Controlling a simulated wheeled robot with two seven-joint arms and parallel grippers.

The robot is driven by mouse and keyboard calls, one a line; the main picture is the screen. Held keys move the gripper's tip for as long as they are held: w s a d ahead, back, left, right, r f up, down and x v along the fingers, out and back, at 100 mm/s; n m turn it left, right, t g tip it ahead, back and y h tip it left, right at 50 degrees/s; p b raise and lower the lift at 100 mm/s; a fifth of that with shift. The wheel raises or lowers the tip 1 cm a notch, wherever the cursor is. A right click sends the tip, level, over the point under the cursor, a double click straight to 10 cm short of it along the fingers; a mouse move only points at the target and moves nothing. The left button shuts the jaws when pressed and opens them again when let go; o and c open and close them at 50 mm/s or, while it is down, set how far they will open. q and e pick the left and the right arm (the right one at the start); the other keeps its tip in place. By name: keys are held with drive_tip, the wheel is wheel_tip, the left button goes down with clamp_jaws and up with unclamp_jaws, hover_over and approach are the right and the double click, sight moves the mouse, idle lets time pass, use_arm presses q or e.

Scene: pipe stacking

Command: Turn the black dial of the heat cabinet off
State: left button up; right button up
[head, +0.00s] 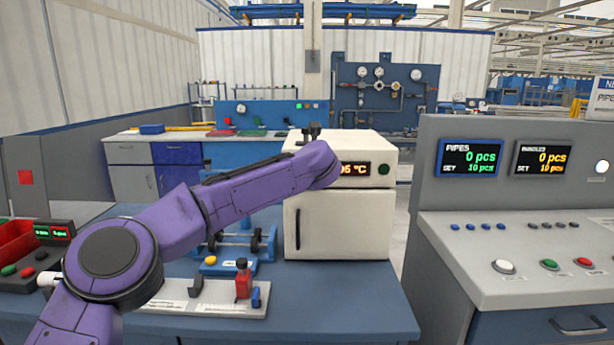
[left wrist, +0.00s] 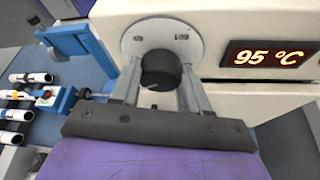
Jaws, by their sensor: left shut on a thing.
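The heat cabinet (head: 345,225) is a cream box with a door and a dark handle, standing on the blue bench in the head view. Its black dial (left wrist: 160,70) shows in the left wrist view on a round pale plate (left wrist: 133,46). My left gripper (left wrist: 158,75) is shut on the dial, one finger on each side of it. The lit display (left wrist: 264,54) to the right of the dial reads 95 °C. In the head view my purple left arm hides the dial, my gripper and part of the display. My right gripper is not in view.
A grey console (head: 530,250) with two screens and several buttons stands to the right. A fixture (head: 215,300) with a red block (head: 243,283) lies on the bench in front. In the left wrist view, several white tubes (left wrist: 25,95) lie at the left.

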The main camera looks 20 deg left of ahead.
use_arm(q)
drive_tip(key=shift+r, duration=0.15)
idle(0.3)
drive_tip(key=o, duration=1.1)
drive_tip(key=shift+c, duration=0.2)
drive_tip(key=b+v, duration=0.2)
drive_tip(key=v, duration=0.8)
drive_tip(key=shift+s+b, duration=0.25)
drive_tip(key=shift+b, duration=0.1)
